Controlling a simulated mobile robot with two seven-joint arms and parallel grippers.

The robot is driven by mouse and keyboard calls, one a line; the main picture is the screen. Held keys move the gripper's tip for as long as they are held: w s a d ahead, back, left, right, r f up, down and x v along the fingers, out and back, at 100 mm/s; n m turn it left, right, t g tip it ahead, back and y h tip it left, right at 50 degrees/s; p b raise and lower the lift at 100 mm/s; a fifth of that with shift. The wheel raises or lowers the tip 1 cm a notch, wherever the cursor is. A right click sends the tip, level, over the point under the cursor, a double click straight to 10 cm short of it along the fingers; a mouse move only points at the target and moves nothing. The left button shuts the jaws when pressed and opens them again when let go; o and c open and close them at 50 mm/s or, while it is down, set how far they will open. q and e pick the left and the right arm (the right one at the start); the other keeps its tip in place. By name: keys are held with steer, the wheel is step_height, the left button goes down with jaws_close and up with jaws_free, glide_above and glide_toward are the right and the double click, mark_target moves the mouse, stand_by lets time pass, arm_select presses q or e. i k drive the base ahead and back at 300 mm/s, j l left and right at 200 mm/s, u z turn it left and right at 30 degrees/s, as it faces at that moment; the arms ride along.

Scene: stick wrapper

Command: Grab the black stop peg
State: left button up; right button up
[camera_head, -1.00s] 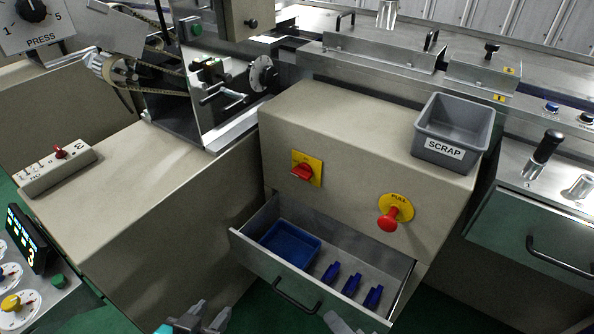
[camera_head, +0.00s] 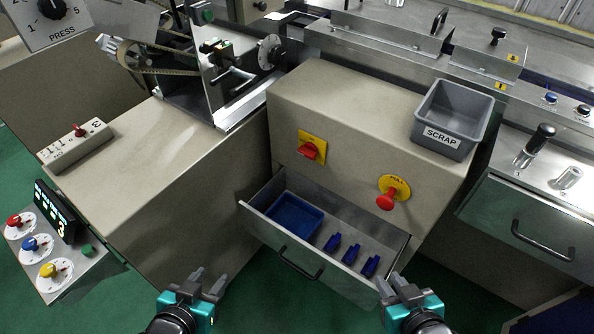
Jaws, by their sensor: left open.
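A black-handled peg (camera_head: 541,138) stands upright on the metal top of the right-hand cabinet, beside a short metal cylinder (camera_head: 568,177). It looks like the black stop peg, though a smaller black knob (camera_head: 498,36) also shows on the rail at the top right. My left gripper (camera_head: 208,284) is open and empty, low in the picture, left of the open drawer. My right gripper (camera_head: 392,284) looks open and empty, just right of the drawer's front corner. Both are well below and left of the peg.
The open drawer (camera_head: 262,205) holds a blue tray (camera_head: 293,216) and several blue pieces (camera_head: 351,254). A red pull knob (camera_head: 387,200) sticks out above it. A grey scrap bin (camera_head: 452,118) stands on the beige cabinet. A closed drawer with a black handle (camera_head: 543,242) lies below the peg.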

mark_target(544, 131)
steer(key=z, duration=1.4)
